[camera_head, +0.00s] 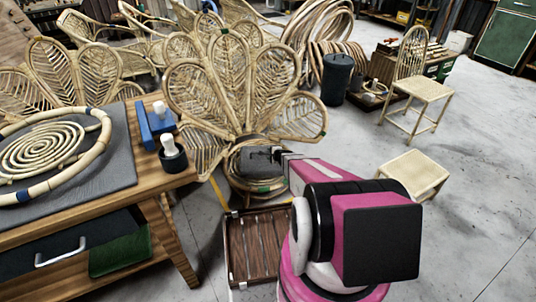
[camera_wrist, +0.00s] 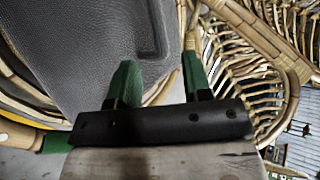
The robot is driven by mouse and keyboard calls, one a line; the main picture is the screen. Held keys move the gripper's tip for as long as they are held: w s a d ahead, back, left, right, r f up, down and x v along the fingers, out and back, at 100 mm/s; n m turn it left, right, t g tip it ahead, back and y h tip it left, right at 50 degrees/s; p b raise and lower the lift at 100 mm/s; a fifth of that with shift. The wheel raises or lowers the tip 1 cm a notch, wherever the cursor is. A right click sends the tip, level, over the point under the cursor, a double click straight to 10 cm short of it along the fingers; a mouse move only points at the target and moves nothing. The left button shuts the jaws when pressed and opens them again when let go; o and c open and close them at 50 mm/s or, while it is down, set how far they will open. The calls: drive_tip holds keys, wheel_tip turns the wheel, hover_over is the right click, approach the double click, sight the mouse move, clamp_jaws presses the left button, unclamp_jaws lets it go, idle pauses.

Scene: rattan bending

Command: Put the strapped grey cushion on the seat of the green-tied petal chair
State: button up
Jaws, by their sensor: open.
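The green-tied petal chair (camera_head: 247,85) stands in the middle of the head view, with fan-shaped rattan petals and green bindings. The grey cushion (camera_head: 254,164) lies on its round seat, partly hidden by my arm. In the wrist view the cushion (camera_wrist: 85,50) fills the upper left, with a dark strap (camera_wrist: 157,28) near its right edge. My gripper (camera_wrist: 160,75) is open, its green fingers apart at the cushion's right edge. The left finger overlaps the cushion in the picture; the right is in front of rattan. I cannot tell whether either finger touches the cushion.
A wooden slatted crate (camera_head: 234,263) sits on the floor in front of the chair. A workbench (camera_head: 180,180) with a rattan coil (camera_head: 45,152) stands at the left. Other petal chairs (camera_head: 60,75) stand behind it.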

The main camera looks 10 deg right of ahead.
drive_tip(key=s+a+r+n+g+y, duration=0.1)
drive_tip(key=s+a+r+n+g, duration=0.25)
drive_tip(key=s+r+n, duration=0.4)
drive_tip(key=s+a+r+n+g+y, duration=0.2)
drive_tip(key=s+a+r+n, duration=0.25)
drive_tip(key=s+r, duration=0.45)
drive_tip(key=s+d+r+n+g+h, duration=0.2)
drive_tip(key=s+r+h, duration=0.1)
drive_tip(key=s+r, duration=0.2)
drive_tip(key=s+d+r+n+g+h, duration=0.2)
drive_tip(key=s+r, duration=0.4)
drive_tip(key=s, duration=0.3)
drive_tip(key=shift+s+r+n+g+h, duration=0.2)
drive_tip(key=shift+s+n+g+h, duration=0.2)
drive_tip(key=shift+n+g+h, duration=0.4)
drive_tip(key=shift+d, duration=0.15)
